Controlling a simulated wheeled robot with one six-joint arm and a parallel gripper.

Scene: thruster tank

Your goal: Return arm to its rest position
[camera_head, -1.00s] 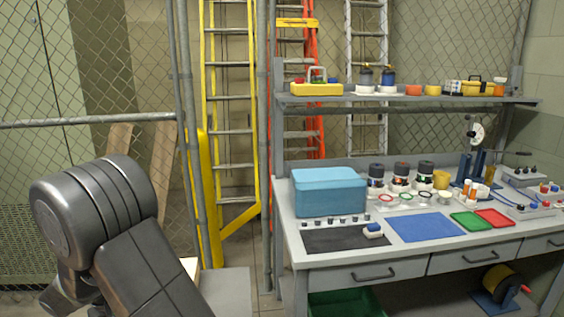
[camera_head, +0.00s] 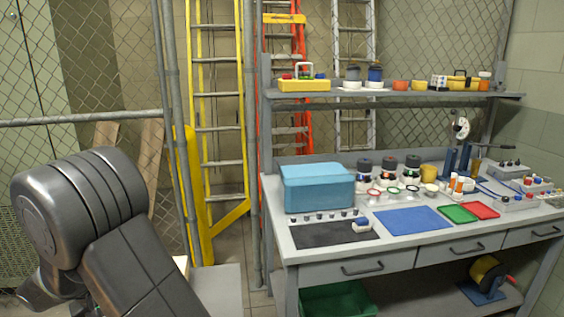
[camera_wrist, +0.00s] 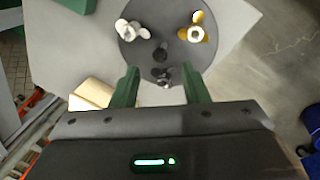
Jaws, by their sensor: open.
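My gripper (camera_wrist: 162,86) shows in the wrist view with its two green fingers apart and nothing held between them. Beyond the fingertips is a dark round plate (camera_wrist: 158,62) on a light grey surface. A white propeller (camera_wrist: 133,31) lies on the plate's left side and a yellow propeller (camera_wrist: 195,33) on its right. Small dark fittings (camera_wrist: 161,73) stand near the plate's close edge, between the fingers in the picture. In the head view my arm is bent at the lower left, and the gripper is out of view.
A grey workbench (camera_head: 290,240) fills the right, with a blue box (camera_head: 317,188), a blue mat (camera_head: 412,220) and green and red trays. A shelf (camera_head: 400,97) runs above it. A chain-link fence and ladders (camera_head: 218,128) stand behind.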

